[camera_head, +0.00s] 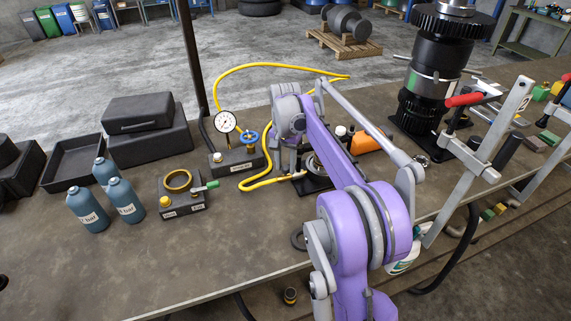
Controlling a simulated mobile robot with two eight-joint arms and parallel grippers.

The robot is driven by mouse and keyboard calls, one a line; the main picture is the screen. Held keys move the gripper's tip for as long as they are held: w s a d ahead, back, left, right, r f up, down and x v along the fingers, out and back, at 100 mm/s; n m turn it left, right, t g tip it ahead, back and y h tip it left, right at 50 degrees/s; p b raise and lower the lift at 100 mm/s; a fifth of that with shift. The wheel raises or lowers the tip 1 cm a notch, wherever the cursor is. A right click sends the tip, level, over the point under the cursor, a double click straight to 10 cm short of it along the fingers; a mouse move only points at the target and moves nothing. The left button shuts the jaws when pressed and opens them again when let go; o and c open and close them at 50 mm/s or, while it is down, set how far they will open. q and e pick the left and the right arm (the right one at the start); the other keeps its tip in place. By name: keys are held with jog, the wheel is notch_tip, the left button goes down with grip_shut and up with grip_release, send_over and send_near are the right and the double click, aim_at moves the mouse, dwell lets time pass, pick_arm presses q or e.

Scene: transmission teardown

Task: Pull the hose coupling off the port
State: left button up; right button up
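A yellow hose (262,67) loops over the bench near a gauge block (235,161) with a blue hand valve (250,136). Its lower run (262,185) curves to a black fixture (313,184) behind my purple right arm. The hose coupling and port cannot be made out; my arm covers that area. My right gripper (299,172) points down by this lower hose end. Its fingertips are mostly hidden, so I cannot tell whether it is open, shut or touching the hose. My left gripper is not in view.
A white dial gauge (226,122) stands on the block. Blue bottles (127,201) and a small box with a brass ring (180,182) are left, before black cases (137,113). A tall black gear assembly (436,75) and grey clamps (490,140) stand right. The front-left bench is clear.

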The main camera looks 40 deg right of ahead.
grip_shut()
dwell(1.1)
